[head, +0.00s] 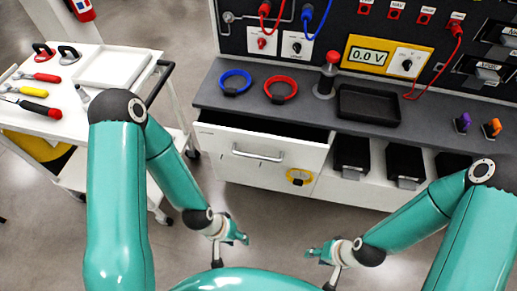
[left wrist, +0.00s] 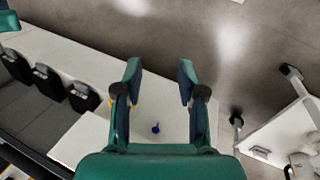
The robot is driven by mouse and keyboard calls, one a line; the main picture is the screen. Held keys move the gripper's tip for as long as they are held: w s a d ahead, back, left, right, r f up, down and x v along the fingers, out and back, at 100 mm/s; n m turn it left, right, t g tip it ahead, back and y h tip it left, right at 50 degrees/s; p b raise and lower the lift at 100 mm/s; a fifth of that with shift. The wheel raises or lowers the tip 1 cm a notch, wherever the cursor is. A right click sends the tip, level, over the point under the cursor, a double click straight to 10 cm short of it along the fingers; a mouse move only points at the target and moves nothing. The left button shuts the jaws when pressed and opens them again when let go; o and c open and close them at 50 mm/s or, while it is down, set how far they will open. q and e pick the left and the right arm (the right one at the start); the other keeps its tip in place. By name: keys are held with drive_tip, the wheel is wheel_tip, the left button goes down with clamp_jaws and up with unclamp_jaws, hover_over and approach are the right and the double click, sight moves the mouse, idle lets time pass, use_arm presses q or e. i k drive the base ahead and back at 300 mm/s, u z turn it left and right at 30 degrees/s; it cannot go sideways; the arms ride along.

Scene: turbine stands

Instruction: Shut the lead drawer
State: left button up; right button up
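The lead drawer (head: 257,158) is at the left end of the bench in the head view. It is pulled out, with a dark gap showing along its top. Its white front has a silver bar handle (head: 258,153). My left gripper (head: 241,238) is below and in front of the drawer front in the picture, apart from the handle. In the left wrist view, my left gripper (left wrist: 160,82) has its two fingers spread with nothing between them. My right gripper (head: 312,253) is further right, low in front of the bench; its fingers are too small to read.
The grey bench top (head: 215,92) carries a blue cable coil (head: 235,82), a red coil (head: 281,88) and a black tray (head: 369,105). Black bins (head: 351,155) sit under it at the right. A white tool cart (head: 80,95) stands at the left. The floor before the bench is clear.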

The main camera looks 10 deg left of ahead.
sight(263, 140)
drive_tip(key=u, duration=0.4)
drive_tip(key=k, duration=1.1)
drive_tip(key=z, duration=0.85)
drive_tip(key=i, duration=1)
